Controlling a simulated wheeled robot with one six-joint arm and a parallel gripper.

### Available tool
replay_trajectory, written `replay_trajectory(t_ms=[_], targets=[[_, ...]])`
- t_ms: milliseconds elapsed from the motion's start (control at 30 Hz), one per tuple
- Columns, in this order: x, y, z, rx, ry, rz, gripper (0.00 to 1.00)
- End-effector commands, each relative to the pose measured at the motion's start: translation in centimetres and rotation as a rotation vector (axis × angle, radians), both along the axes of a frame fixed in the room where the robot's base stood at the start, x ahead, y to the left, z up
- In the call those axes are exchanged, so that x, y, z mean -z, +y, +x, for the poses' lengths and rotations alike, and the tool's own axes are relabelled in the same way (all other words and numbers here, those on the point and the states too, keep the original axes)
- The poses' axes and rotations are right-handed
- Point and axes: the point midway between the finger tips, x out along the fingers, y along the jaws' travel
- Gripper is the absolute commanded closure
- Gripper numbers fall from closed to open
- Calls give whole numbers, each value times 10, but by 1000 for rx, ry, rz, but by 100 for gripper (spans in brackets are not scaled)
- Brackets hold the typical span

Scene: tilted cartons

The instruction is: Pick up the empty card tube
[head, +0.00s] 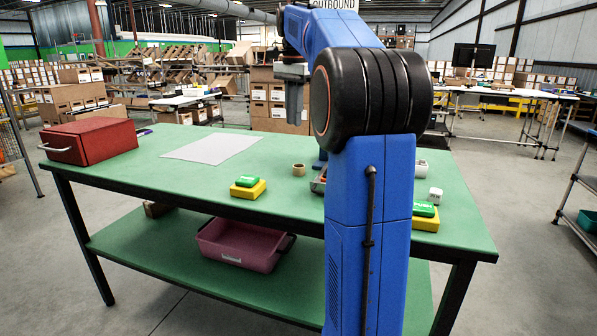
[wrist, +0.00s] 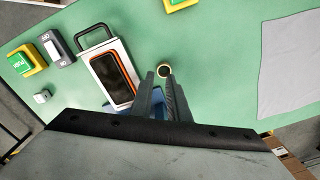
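The card tube (head: 299,170) is a short brown ring standing on end on the green table (head: 180,186), left of my arm in the head view. In the wrist view the tube (wrist: 158,71) shows end-on as a tan ring with a dark hollow, just beyond my fingertips and roughly in line with the gap. My gripper (head: 294,122) points down and is above the table, apart from the tube. In the wrist view my gripper (wrist: 160,78) has its two dark fingers apart with nothing between them.
A white tray with an orange-edged black device (wrist: 113,78) lies close left of the fingers. Push buttons (head: 248,188) (head: 425,222), a white cube (head: 435,195), a grey sheet (head: 212,148) and a red toolbox (head: 92,140) are on the table. A pink bin (head: 240,245) is below.

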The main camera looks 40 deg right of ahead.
Motion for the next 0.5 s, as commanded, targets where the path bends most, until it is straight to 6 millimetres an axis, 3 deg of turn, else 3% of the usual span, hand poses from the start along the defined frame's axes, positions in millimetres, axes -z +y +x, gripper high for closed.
replay_trajectory(t_ms=[100, 267, 500], targets=[[-4, -23, 8, 79, 16, 11, 85], [-4, -35, 11, 125, 26, 17, 85], [29, -35, 10, 128, 29, 18, 85]])
